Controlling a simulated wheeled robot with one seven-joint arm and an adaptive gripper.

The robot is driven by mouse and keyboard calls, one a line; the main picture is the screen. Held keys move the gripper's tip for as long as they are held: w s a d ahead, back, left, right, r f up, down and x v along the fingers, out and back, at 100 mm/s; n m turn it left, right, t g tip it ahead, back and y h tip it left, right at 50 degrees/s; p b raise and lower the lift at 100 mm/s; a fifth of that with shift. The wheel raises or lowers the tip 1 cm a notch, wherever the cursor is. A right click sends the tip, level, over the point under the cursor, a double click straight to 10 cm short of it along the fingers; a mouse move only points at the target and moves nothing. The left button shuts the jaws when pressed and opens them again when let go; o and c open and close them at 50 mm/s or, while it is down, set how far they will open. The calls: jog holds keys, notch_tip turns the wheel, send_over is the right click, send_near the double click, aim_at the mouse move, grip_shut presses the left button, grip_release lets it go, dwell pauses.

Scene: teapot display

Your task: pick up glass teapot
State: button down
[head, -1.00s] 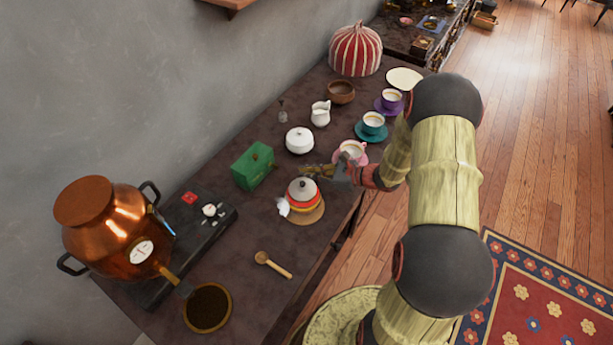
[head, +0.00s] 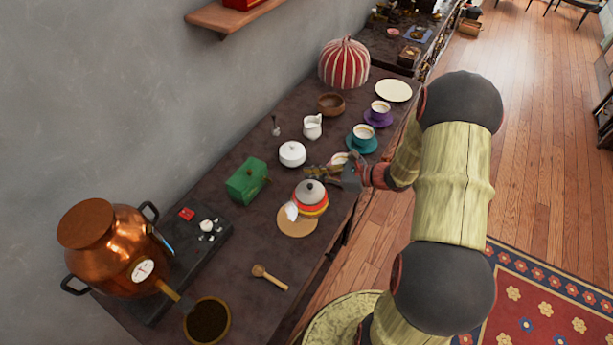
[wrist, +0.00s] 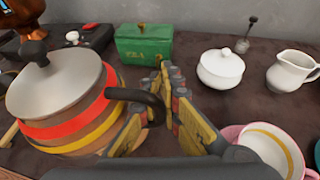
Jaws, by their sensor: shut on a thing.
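The teapot (head: 311,200) has a grey lid with a dark knob and red, orange and yellow bands. A white spout points toward the lower left in the head view. My gripper (head: 316,172) is at its handle side. In the wrist view, the teapot (wrist: 62,105) fills the left and looks tilted. Its black handle reaches between the fingers of my gripper (wrist: 166,80), which is shut on it. The teapot appears raised and shifted from the round tan mat (head: 290,227), which shows partly bare below it.
Near the teapot are a green box (head: 247,181), a white lidded pot (head: 292,154) and a pink cup (wrist: 270,150) close to my gripper. A copper urn (head: 110,245) stands at left. The counter's front edge is close.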

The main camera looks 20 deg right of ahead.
jog(key=p+v, duration=0.2)
jog(key=v, duration=0.8)
jog(key=shift+d+r+p, duration=0.35)
jog(key=shift+r+p, duration=0.05)
jog(key=shift+r, duration=0.15)
dwell(0.6)
